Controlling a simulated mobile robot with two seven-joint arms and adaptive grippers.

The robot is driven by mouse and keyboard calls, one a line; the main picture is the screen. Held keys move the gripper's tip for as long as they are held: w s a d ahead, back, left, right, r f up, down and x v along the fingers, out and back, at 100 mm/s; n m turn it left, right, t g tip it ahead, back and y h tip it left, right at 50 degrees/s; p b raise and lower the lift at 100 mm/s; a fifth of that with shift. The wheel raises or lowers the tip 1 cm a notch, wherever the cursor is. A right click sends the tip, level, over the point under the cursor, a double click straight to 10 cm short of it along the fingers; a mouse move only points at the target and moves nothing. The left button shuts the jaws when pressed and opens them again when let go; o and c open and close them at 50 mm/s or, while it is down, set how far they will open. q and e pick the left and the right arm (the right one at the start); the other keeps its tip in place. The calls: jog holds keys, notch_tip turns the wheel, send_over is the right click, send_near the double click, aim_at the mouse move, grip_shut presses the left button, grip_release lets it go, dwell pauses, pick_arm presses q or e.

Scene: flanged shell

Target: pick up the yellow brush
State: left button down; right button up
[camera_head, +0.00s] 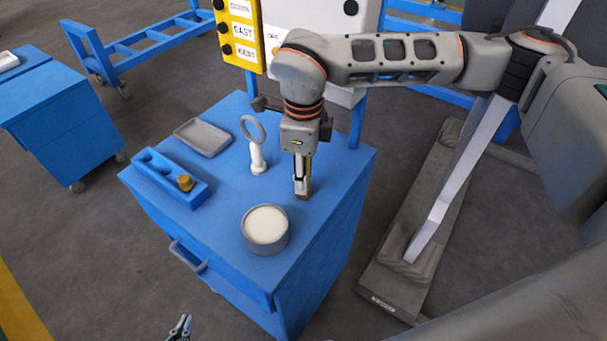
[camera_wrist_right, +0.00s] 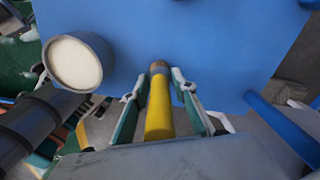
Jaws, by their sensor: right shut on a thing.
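The yellow brush (camera_wrist_right: 159,108) is upright between the fingers of my right gripper (camera_wrist_right: 158,98) in the right wrist view. I cannot tell whether that end touches the top. The left gripper (camera_head: 182,326) is small at the bottom edge, away from the cabinet; its opening is unclear.
A yellow panel (camera_head: 239,35) stands behind.

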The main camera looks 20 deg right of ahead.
notch_tip(320, 180, up, 20)
dwell(0.6)
jog(key=shift+p, duration=0.35)
dwell(1.9)
